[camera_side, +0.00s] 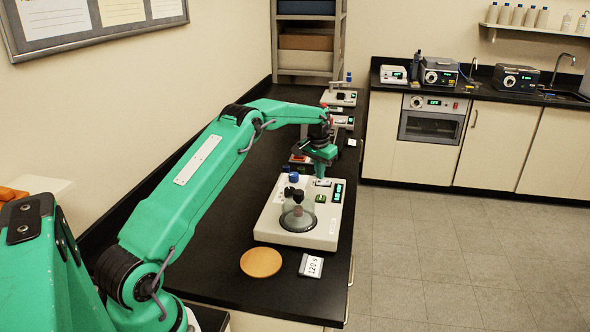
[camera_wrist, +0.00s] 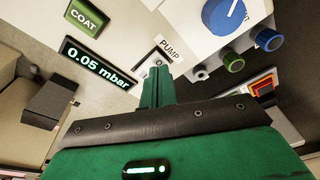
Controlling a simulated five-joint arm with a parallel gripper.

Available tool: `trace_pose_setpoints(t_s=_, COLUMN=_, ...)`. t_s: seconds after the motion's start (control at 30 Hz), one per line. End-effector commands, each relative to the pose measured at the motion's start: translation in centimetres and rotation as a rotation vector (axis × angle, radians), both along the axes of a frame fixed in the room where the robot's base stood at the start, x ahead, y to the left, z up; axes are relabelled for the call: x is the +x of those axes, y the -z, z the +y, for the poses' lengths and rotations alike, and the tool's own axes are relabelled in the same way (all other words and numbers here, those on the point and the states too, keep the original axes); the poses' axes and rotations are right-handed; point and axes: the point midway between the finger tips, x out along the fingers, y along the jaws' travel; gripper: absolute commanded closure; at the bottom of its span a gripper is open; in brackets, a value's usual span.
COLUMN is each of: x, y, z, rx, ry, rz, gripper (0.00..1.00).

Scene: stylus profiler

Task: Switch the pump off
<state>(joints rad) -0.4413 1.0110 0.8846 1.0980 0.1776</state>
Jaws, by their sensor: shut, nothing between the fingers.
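The pump switch (camera_wrist: 157,62) is a small pale metallic part below the PUMP label (camera_wrist: 170,49) in the wrist view, partly hidden by my fingertips. My gripper (camera_wrist: 158,74) is shut and empty, its tips right at the switch; I cannot tell whether they touch it or which way the switch is set. The white machine (camera_side: 270,228) with a glass jar (camera_side: 298,214) stands on the black bench in the side view, and my gripper (camera_side: 321,172) points down over its far part. Its display (camera_wrist: 98,64) reads 0.05 mbar.
A green COAT button (camera_wrist: 88,22), a large blue knob (camera_wrist: 225,15), and smaller green (camera_wrist: 232,60) and blue (camera_wrist: 268,38) knobs show near my fingers. An orange disc (camera_side: 261,263) and a "120 s" card (camera_side: 311,266) lie on the bench (camera_side: 215,285) in front of the machine.

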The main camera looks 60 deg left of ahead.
Motion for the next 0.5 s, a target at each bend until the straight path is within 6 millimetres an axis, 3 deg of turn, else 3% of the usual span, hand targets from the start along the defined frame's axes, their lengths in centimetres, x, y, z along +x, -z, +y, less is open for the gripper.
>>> trace_pose_setpoints(t_s=0.5, x=0.0, y=-3.0, z=0.0, rx=0.001, ry=0.000, rz=-0.002, gripper=1.00)
